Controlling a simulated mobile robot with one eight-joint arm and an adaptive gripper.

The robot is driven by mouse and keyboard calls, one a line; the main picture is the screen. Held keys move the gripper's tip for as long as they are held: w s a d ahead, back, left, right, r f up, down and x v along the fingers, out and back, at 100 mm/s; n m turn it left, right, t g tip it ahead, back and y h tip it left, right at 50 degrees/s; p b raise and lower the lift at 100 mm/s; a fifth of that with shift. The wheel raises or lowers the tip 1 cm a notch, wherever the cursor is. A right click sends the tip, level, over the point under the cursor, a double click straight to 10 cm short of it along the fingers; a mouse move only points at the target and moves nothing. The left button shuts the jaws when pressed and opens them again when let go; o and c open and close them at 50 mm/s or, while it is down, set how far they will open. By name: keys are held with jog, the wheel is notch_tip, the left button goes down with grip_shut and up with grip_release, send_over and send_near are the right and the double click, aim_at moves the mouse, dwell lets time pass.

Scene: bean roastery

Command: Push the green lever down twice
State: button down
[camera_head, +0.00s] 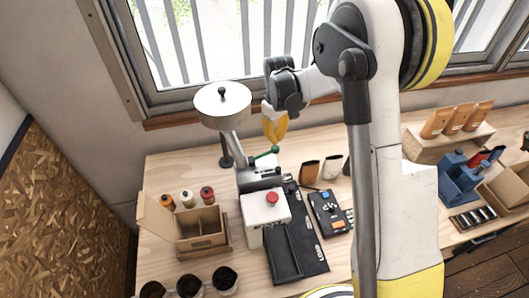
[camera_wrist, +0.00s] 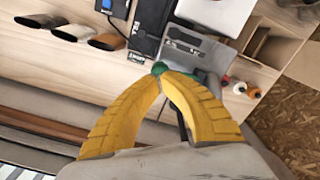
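The green lever (camera_head: 265,154) sticks out to the right from the side of a grey machine (camera_head: 260,177) that has a round white hopper (camera_head: 223,103) on top. Its round green knob is at the outer end. My gripper (camera_head: 275,141) has yellow fingers pointing down, with the tips together just above the knob. In the wrist view, the fingertips (camera_wrist: 161,74) meet in front of the green knob (camera_wrist: 158,68) and partly cover it. I cannot tell whether they touch it. Nothing shows held between the fingers.
A white box with a red button (camera_head: 271,198) and a black tray (camera_head: 297,249) stand in front of the machine. A cardboard box (camera_head: 201,228) is at left, with several small bottles behind it. Cups (camera_head: 309,171) and a dark control panel (camera_head: 326,212) are to the right.

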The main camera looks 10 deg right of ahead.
aim_at(275, 147)
jog(key=shift+f, duration=0.2)
dwell(0.4)
jog(key=shift+f+b, duration=2.9)
jog(key=shift+f, duration=0.25)
jog(key=shift+r, duration=0.1)
jog(key=shift+r+p, duration=1.35)
jog(key=shift+r, duration=1.65)
jog(key=shift+s+b, duration=0.15)
jog(key=shift+b, duration=0.2)
